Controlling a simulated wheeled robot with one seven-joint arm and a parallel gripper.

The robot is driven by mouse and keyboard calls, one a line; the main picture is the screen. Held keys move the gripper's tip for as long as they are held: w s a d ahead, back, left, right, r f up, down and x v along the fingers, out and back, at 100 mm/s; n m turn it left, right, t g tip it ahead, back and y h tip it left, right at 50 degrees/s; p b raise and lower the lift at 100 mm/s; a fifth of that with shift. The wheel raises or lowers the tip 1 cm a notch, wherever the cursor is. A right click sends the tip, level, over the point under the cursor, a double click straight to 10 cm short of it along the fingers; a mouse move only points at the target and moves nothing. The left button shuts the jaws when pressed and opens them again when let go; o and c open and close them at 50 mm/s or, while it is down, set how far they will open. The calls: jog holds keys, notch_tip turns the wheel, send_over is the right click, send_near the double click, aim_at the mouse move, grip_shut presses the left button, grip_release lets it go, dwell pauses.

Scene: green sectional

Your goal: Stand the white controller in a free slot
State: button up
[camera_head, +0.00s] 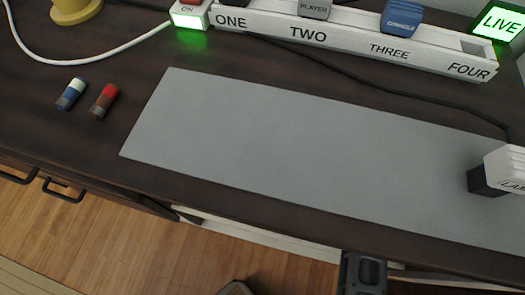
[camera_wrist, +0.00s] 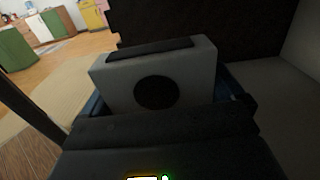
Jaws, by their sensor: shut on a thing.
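In the wrist view my gripper (camera_wrist: 165,92) is shut on a pale block with a round black disc and a black strip on top. I take this block to be the white controller (camera_wrist: 120,88); its lower part is hidden by the gripper. The long white slotted strip (camera_head: 345,42) lies at the back of the desk, marked ONE to FOUR. Slot FOUR (camera_head: 477,48) looks empty. A grey PLAYER block (camera_head: 315,9) stands at TWO and a blue CONSOLE block (camera_head: 401,18) at THREE. A dark object at ONE is cut off.
A white labelled block with a black part (camera_head: 507,168) sits at the grey mat's (camera_head: 300,145) right end, cut off. Two small cylinders, blue (camera_head: 71,94) and red (camera_head: 104,101), lie left. The mat's middle is clear.

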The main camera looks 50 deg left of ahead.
jog(key=shift+f+b, duration=0.55)
jog(key=shift+f, duration=0.9)
jog(key=o, duration=0.8)
jog(key=p+v, duration=0.1)
jog(key=v, duration=0.7)
jog(key=shift+s+p, duration=0.1)
jog(key=shift+p, duration=0.2)
jog(key=shift+s, duration=0.1)
